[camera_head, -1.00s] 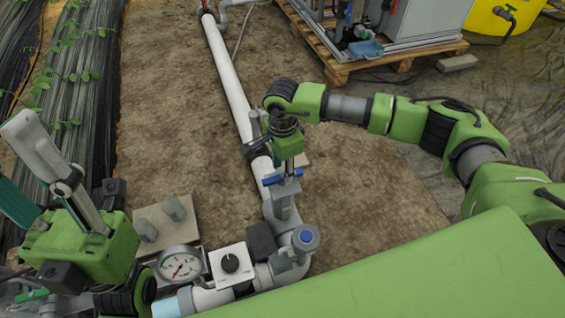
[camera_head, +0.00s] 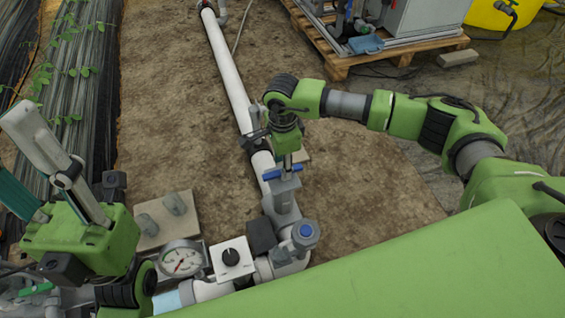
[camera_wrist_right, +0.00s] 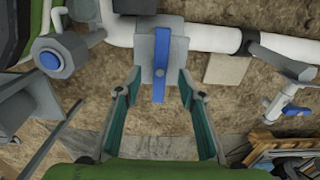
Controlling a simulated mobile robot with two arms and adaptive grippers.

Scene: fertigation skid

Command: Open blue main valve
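The blue valve handle (camera_head: 270,174) sits on a grey valve body (camera_head: 284,198) on the pipe run, below my right gripper (camera_head: 287,160) in the head view. In the right wrist view the blue handle (camera_wrist_right: 160,78) lies crosswise to the white pipe. My right gripper (camera_wrist_right: 159,85) is open, with its teal-padded fingers apart on either side of the handle's near end. I see no contact with it. My left gripper (camera_head: 12,152) is open and empty at the left edge, away from the valve.
A pressure gauge (camera_head: 182,261), a white box with a black knob (camera_head: 231,257) and a blue-capped fitting (camera_head: 304,234) stand near the valve. The white pipe (camera_head: 228,72) runs away across bare soil. Another blue-handled valve (camera_wrist_right: 295,110) shows in the wrist view. A pallet (camera_head: 340,68) stands behind.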

